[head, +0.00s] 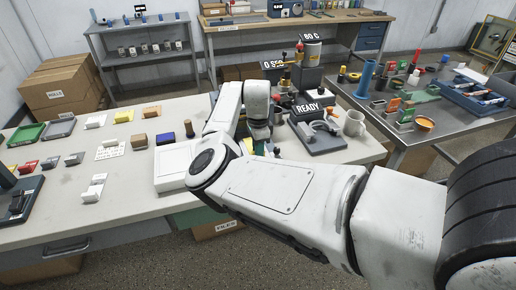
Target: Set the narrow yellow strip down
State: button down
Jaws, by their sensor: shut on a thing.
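My gripper (262,146) is at the end of my arm, low over the right part of the white workbench (325,157), just left of the READY device. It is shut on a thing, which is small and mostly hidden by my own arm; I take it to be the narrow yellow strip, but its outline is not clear. I cannot tell whether it touches the bench top.
The READY device (308,108) and a grey fixture (318,136) stand close right of my gripper, with a white mug (354,123) beyond. A white box (173,166) lies left of my arm. Small blocks and trays fill the bench's left part.

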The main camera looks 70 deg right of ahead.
jog(key=shift+f, duration=0.15)
jog(key=c, duration=1.1)
grip_release()
notch_tip(320, 180, up, 12)
jog(key=b, duration=0.2)
jog(key=shift+r, duration=0.2)
jog(key=s+a+f+n+h, duration=0.55)
jog(key=a+f+n, duration=0.45)
jog(key=f+n, duration=0.35)
jog(key=s+a+f+n+y, duration=0.1)
jog(key=s+a+f+n, duration=0.2)
jog(key=a, duration=0.5)
jog(key=s+a+f+n+y, duration=0.2)
jog(key=s+a+n, duration=0.3)
jog(key=a, duration=0.4)
jog(key=s+a+f+n+t+y, duration=0.1)
jog(key=s+a+f+n+y, duration=0.1)
jog(key=s+a+f+n, duration=0.2)
jog(key=a+n, duration=0.2)
jog(key=a, duration=0.2)
jog(key=shift+a+f, duration=0.25)
